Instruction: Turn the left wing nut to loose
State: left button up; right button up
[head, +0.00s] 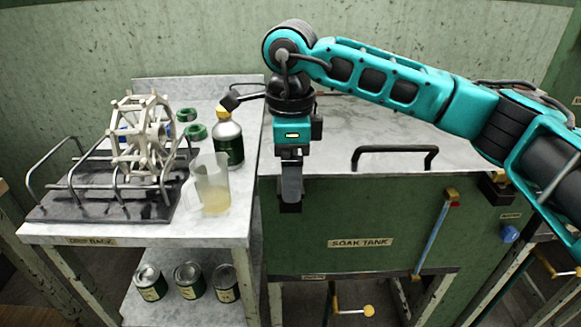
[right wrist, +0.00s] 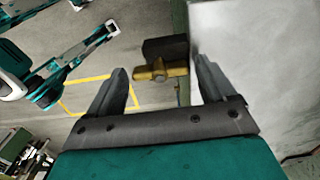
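The left wing nut (right wrist: 161,72) is a small brass piece beside a dark block (right wrist: 165,47) at the tank's edge in the right wrist view. It shows in the gap between the fingers of my right gripper (right wrist: 160,65), near their tips. The fingers are spread and hold nothing. I cannot tell whether either finger touches the nut. In the head view my right gripper (head: 291,200) points down at the left front edge of the soak tank (head: 300,225) and hides the nut. My left gripper cannot be made out in either view.
A black lid handle (head: 395,153) stands right of my gripper. A dark block (head: 495,190) with brass sits at the tank's right front. The left table (head: 150,233) holds a jug (head: 212,185), a bottle (head: 229,140) and a reel (head: 142,135) on a rack.

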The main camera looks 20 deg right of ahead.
jog(key=shift+o, duration=0.7)
notch_tip(320, 180, up, 13)
jog(key=p, duration=0.1)
jog(key=shift+s+f, duration=0.15)
